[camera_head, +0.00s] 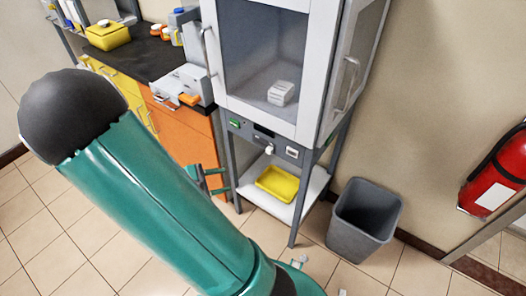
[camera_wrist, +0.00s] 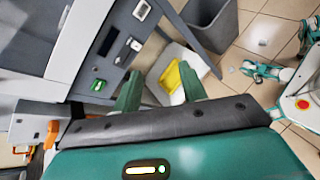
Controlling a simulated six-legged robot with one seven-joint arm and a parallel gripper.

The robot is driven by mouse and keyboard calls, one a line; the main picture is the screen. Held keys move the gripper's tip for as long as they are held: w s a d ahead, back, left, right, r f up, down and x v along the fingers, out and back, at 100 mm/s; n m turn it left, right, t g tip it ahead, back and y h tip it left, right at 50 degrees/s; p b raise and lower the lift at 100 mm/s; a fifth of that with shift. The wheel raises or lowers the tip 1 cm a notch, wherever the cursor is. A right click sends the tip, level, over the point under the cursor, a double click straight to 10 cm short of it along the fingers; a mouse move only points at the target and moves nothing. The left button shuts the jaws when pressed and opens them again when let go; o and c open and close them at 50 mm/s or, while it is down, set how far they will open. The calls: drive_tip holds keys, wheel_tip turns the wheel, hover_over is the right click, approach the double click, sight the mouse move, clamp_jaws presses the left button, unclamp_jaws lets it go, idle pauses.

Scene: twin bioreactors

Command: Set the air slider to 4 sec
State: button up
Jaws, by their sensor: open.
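The grey control panel (camera_head: 250,135) sits under the glass cabinet and carries a green switch (camera_head: 235,123), a dark display (camera_head: 263,132), a white knob-like part (camera_head: 269,149) and a white control (camera_head: 292,152). I cannot tell which one is the air slider, and no scale or "4 sec" mark is readable. In the wrist view the panel (camera_wrist: 120,30) runs diagonally at upper left, with the green switch (camera_wrist: 97,85) nearest my fingers. My gripper (camera_head: 214,181) is in front of and below the panel's left end. In the wrist view my gripper (camera_wrist: 161,88) is open and empty, apart from the panel.
A yellow tray (camera_head: 278,184) lies on the white shelf (camera_head: 308,190) below the panel. A grey bin (camera_head: 362,220) stands to the right. An orange cabinet (camera_head: 185,137) and a grey device with an orange part (camera_head: 183,84) are left. A fire extinguisher (camera_head: 495,175) hangs at right.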

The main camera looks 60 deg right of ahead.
sight(268, 150)
drive_tip(key=s+d+f+n+t+h, duration=0.2)
drive_tip(key=d+f+n+t+h, duration=0.1)
drive_tip(key=d+f+n+h, duration=0.55)
drive_tip(key=shift+n+y, duration=0.75)
drive_tip(key=shift+y, duration=0.2)
drive_tip(key=d, duration=0.4)
drive_tip(key=s+d, duration=0.1)
drive_tip(key=d, duration=0.4)
drive_tip(key=s+d, duration=0.1)
drive_tip(key=d, duration=0.4)
drive_tip(key=shift+d+f, duration=0.2)
drive_tip(key=shift+d, duration=0.05)
clamp_jaws()
